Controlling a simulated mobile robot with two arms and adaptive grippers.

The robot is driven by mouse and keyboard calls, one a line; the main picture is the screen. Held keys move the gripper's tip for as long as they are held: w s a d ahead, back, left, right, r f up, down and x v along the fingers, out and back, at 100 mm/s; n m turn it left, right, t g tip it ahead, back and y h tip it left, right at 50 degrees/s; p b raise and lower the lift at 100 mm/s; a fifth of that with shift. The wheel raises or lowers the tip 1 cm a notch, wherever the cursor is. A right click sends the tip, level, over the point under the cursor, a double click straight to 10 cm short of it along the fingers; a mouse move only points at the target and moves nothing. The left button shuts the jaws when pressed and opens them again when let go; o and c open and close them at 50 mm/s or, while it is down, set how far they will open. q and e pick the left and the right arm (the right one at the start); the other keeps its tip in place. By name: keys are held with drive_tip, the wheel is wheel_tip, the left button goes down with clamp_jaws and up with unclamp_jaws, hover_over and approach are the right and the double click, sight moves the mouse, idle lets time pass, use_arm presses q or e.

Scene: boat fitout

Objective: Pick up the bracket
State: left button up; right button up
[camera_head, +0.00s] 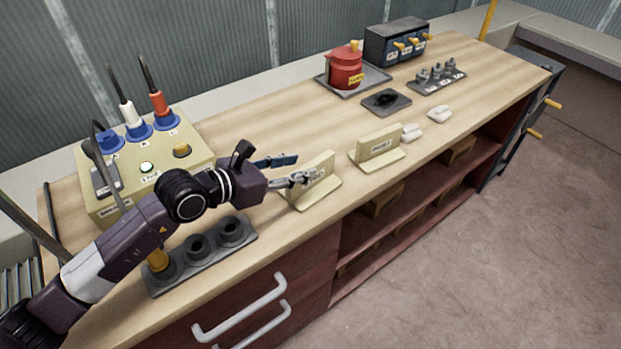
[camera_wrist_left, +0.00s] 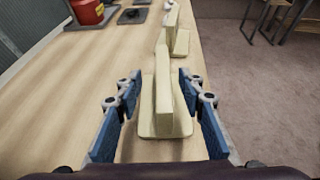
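Two cream brackets, each an upright plate on a flat base, stand on the wooden workbench (camera_head: 270,117). The nearer bracket (camera_head: 322,186) is at the front edge, by my left gripper (camera_head: 300,169). The farther bracket (camera_head: 378,148) stands to its right along the edge. In the left wrist view, my left gripper (camera_wrist_left: 160,82) is open, with a blue-padded finger on each side of the nearer bracket's upright plate (camera_wrist_left: 164,100). Gaps show between the plate and both fingers. The farther bracket shows beyond it (camera_wrist_left: 181,43). My right gripper is not in view.
A cream box (camera_head: 190,150) with coloured plugs stands at the left. A grey holder with round sockets (camera_head: 203,250) lies in front of it. A red pot (camera_head: 345,70), a dark switch box (camera_head: 397,42) and small white pieces (camera_head: 439,114) sit farther along. Drawers and shelves lie below.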

sight(310, 165)
use_arm(q)
drive_tip(key=x, duration=0.2)
drive_tip(key=p+x, duration=0.1)
drive_tip(key=x, duration=0.1)
drive_tip(key=shift+s+d+r, duration=0.15)
drive_tip(key=shift+d, duration=0.15)
clamp_jaws()
